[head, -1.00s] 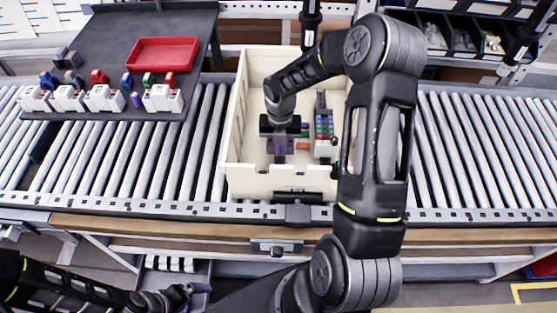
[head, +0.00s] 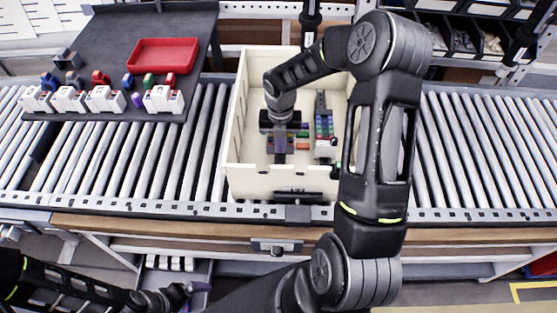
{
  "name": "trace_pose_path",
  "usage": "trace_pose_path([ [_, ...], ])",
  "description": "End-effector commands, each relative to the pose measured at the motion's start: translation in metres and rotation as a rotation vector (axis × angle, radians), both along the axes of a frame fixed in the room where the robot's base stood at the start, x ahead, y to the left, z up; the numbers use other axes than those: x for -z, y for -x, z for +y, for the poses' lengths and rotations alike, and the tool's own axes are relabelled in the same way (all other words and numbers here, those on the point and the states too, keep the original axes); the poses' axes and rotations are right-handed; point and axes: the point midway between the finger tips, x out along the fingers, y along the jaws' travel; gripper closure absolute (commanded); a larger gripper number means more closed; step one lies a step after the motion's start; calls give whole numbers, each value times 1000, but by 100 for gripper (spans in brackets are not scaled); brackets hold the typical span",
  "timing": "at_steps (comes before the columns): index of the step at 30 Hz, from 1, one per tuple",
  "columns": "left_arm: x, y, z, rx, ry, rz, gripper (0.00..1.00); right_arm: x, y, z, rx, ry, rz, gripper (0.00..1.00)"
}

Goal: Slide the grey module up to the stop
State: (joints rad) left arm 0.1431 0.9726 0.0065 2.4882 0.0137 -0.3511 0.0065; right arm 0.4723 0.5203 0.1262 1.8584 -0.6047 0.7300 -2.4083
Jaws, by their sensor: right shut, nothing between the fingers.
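My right gripper (head: 280,156) points down inside the cream box (head: 262,181), left of its middle. It is shut, with nothing visible between its fingers. Small modules stand in the box just right of it, among them a dark grey one (head: 301,128) and an orange one (head: 302,145). I cannot tell for sure which is the grey module, or whether the gripper touches it. The stop cannot be made out; my gripper and wrist cover part of the row. My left gripper (head: 192,291) is low at the bottom left, away from the box, and its jaw opening is unclear.
The box sits on a roller conveyor (head: 470,150). A dark board (head: 110,50) at left holds a red tray (head: 163,56) and several white blocks. My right arm hides the box's right side.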

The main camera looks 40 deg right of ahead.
Motion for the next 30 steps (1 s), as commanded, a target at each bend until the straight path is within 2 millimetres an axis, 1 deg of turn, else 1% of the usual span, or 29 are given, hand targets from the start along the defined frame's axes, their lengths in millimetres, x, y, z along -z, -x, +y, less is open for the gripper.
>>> trace_pose_path([
  [4, 0, 0, 0, 0, 0, 0, 0, -3, 0, 0, 0, 1, -1, 100],
  [7, 0, 0, 0, 0, 0, 0, 0, -12, 0, 0, 0, 1, -3, 100],
  [24, 0, 0, 0, 0, 0, 0, 0, -98, 4, 4, 0, 2, -4, 100],
  [27, 0, 0, 0, 0, 0, 0, 0, -111, 5, 4, 1, 1, -3, 100],
  [30, 0, 0, 0, 0, 0, 0, 0, -119, 6, 5, -1, 1, -1, 100],
])
